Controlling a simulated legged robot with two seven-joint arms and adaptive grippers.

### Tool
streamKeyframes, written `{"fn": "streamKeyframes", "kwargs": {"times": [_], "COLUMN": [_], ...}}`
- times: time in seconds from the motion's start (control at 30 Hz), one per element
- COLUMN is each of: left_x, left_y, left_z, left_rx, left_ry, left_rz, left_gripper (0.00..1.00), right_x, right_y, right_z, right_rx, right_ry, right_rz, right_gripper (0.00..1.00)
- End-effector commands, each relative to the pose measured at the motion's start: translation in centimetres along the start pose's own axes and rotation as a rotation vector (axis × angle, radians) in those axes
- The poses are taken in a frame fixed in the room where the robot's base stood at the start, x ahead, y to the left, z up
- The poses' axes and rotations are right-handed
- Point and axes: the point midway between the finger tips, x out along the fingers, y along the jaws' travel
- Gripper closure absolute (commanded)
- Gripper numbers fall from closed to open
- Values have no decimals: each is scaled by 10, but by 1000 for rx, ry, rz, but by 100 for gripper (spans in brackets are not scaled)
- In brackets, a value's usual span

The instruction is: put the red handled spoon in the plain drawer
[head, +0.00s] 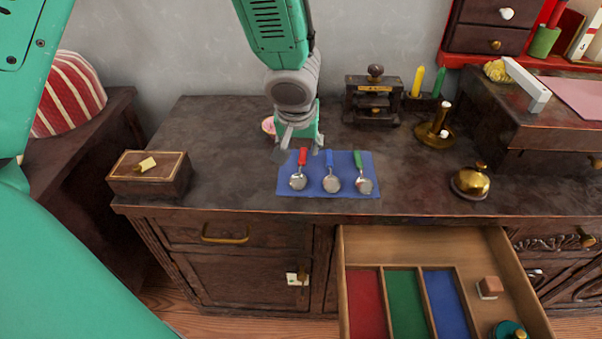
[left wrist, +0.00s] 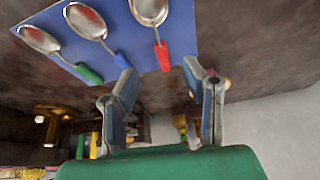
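The red-handled spoon (head: 298,182) lies at the left of a blue mat (head: 349,190) on the dark cabinet top, its handle pointing to the wall. It also shows in the left wrist view (left wrist: 163,57). My left gripper (head: 299,147) is open and empty, just above the red handle's end; in the left wrist view its fingers stand apart on either side of the handle's line. A closed drawer with plain wooden front (head: 245,234) and brass pull is at the cabinet's front left. My right gripper is not in view.
Blue-handled (head: 331,183) and green-handled (head: 363,184) spoons lie beside the red one. An open drawer (head: 510,280) has red, green and blue compartments and a bare wooden side with a block. A wooden box (head: 150,178), brass bell (head: 471,183) and candlestick (head: 436,134) stand around.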

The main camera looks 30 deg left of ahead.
Motion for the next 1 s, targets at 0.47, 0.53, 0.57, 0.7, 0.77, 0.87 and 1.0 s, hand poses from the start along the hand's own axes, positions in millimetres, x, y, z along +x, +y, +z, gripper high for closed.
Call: {"fn": "streamKeyframes", "kwargs": {"times": [0.47, 0.53, 0.57, 0.7, 0.77, 0.87, 1.0], "left_x": [57, 64, 66, 69, 68, 68, 68], "left_y": [-1, -1, -1, -1, -1, -1, -1], "left_z": [4, 4, 3, 2, 2, 2, 2], "left_rx": [0, 1, 0, 0, 0, 0, 0], "left_ry": [-1, -1, 0, 1, 1, 1, 1], "left_rz": [0, 0, 0, 1, 1, 0, 0], "left_gripper": [61, 61, 61, 61, 61, 65, 100], "right_x": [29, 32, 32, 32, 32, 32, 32], "right_y": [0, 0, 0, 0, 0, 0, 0], "right_z": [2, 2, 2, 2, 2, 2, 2], "right_rx": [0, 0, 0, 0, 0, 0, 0], "right_ry": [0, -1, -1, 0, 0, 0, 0], "right_rz": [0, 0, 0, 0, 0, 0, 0], "right_gripper": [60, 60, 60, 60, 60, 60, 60]}}
